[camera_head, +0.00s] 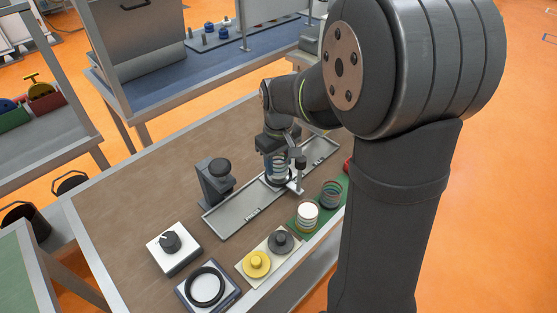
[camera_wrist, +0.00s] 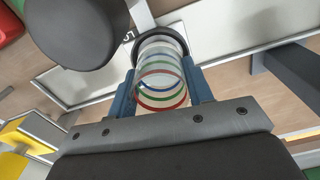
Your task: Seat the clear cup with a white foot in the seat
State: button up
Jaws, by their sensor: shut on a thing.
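My gripper (camera_head: 276,150) is shut on a clear cup (camera_head: 279,168) and holds it upright over the long grey tray. In the wrist view my gripper (camera_wrist: 160,88) has its blue fingers on both sides of the cup (camera_wrist: 160,75), which shows blue, green and red rings. A dark ring (camera_wrist: 178,36) surrounds the far end of the cup in that view and looks like the seat. I cannot tell whether the cup touches it. The white foot is not clearly seen.
A dark round cap (camera_wrist: 75,30) is close to the left of the cup. A dark stand (camera_head: 213,185) stands left of the tray (camera_head: 232,217). A white cup (camera_head: 307,215) and another clear cup (camera_head: 331,194) stand on green. A knobbed white box (camera_head: 174,250) is at front left.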

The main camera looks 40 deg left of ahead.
jog(key=shift+f, duration=0.95)
dwell(0.6)
dwell(0.5)
jog(key=o, duration=1.6)
jog(key=shift+r, duration=0.1)
jog(key=shift+r, duration=3.4)
jog(key=shift+f, duration=0.1)
jog(key=shift+f, duration=3.4)
